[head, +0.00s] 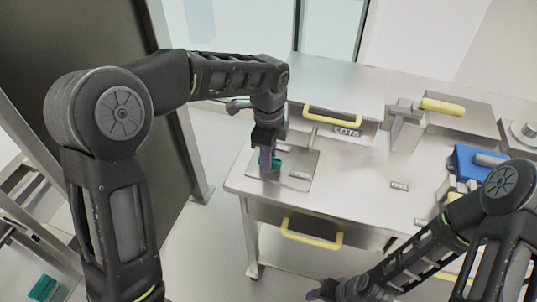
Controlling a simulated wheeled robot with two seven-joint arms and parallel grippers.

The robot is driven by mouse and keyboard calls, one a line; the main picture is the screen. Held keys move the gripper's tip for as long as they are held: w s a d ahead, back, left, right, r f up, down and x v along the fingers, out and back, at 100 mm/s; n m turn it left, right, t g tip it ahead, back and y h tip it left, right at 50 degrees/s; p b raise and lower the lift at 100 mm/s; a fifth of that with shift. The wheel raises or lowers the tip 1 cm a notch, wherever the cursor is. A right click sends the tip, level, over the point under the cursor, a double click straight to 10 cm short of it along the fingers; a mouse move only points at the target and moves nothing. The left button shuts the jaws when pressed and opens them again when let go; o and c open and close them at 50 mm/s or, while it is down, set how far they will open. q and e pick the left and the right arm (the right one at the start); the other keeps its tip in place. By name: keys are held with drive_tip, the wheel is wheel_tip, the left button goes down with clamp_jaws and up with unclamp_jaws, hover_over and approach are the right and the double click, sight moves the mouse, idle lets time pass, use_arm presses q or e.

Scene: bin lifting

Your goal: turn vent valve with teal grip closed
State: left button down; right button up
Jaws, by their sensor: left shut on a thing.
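The vent valve's teal grip (276,162) shows beside my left gripper (268,162), above a square metal plate (298,165) at the left end of the steel bench. My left gripper points down from above and is shut on the teal grip. Its fingers hide much of the grip and the valve body, so I cannot tell how far the valve is turned. My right gripper (318,292) is low at the bottom edge, in front of the bench and away from the valve; its fingers are too small and partly cut off to judge.
A yellow-handled drawer (312,232) is below. A metal device with a yellow lever (442,107) and a blue object (478,160) stand at right. The bench middle is clear.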

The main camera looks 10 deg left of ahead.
use_arm(q)
drive_tip(key=shift+n, duration=0.5)
drive_tip(key=n, duration=0.3)
drive_tip(key=shift+n, duration=0.3)
drive_tip(key=n+b, duration=0.1)
drive_tip(key=n, duration=0.3)
drive_tip(key=shift+n, duration=0.3)
drive_tip(key=n, duration=0.8)
drive_tip(key=shift+n, duration=0.4)
drive_tip(key=c, duration=1.2)
unclamp_jaws()
drive_tip(key=shift+c, duration=0.2)
